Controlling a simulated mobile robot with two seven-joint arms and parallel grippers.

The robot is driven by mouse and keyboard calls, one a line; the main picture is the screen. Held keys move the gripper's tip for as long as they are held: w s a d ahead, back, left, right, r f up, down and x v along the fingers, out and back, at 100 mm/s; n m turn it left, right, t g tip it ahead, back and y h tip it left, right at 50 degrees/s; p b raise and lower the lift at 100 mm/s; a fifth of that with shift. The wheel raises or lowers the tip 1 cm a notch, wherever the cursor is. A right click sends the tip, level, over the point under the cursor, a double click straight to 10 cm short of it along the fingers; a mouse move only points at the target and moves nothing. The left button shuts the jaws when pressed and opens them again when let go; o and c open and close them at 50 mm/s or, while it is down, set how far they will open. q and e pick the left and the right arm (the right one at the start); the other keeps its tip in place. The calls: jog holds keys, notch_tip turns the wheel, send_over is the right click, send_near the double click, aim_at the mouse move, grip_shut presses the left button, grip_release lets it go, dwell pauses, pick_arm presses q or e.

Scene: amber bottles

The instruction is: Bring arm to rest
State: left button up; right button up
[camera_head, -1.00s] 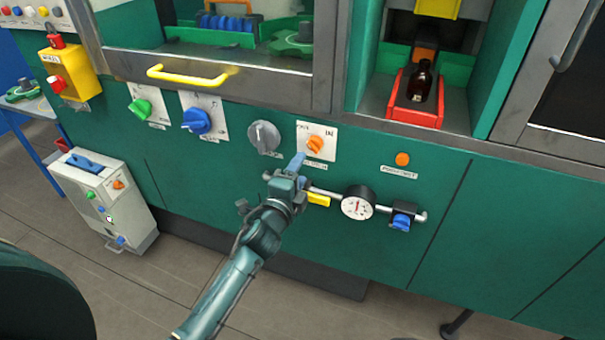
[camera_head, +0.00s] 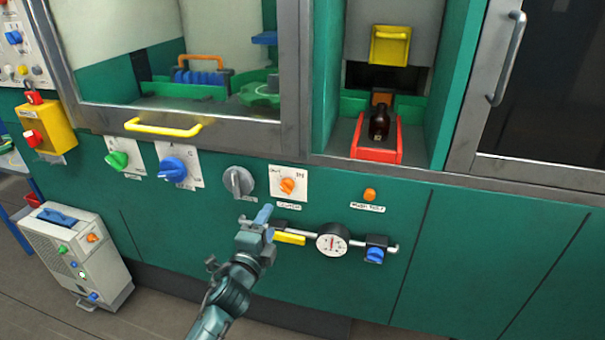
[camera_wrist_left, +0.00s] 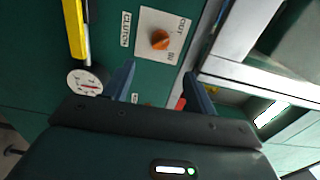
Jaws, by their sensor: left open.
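My left gripper (camera_head: 262,215) is in front of the green machine panel (camera_head: 300,255), just below and left of the orange clutch knob (camera_head: 288,186). In the left wrist view the gripper (camera_wrist_left: 160,85) shows two blue fingers apart, with nothing between them. The orange knob (camera_wrist_left: 160,40) on its white plate shows beyond the fingertips, along with the gauge (camera_wrist_left: 85,82) and the yellow handle (camera_wrist_left: 78,30). Whether a finger touches the panel cannot be told. My right gripper is not in view.
A pressure gauge (camera_head: 332,242) and blue valve knob (camera_head: 375,255) stick out from the panel right of the gripper. A brown bottle (camera_head: 379,124) stands in a red holder (camera_head: 376,152). A grey box unit (camera_head: 75,255) stands on the floor at left, with open floor nearby.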

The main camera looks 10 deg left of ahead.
pick_arm(q)
jog(key=s+d+f+n+g+p, duration=0.1)
jog(key=s+d+f+n+g, duration=0.1)
jog(key=s+n, duration=0.3)
jog(key=s+d+f+n+g+h+p, duration=0.1)
jog(key=s+f+n, duration=0.4)
jog(key=s, duration=0.8)
jog(key=s+d+f+n+g+h+p, duration=0.1)
jog(key=s+d+f+n+g, duration=0.1)
jog(key=s, duration=0.7)
jog(key=f+n+g, duration=0.1)
jog(key=n+g, duration=0.1)
jog(key=n, duration=0.1)
jog(key=shift+s+d+f+p, duration=0.15)
jog(key=shift+d+f+p, duration=0.2)
jog(key=shift+d, duration=0.05)
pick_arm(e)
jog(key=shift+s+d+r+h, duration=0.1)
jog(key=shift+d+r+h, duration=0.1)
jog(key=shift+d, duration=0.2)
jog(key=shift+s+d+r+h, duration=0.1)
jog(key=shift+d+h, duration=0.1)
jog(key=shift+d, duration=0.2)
pick_arm(q)
jog(key=shift+c, duration=0.3)
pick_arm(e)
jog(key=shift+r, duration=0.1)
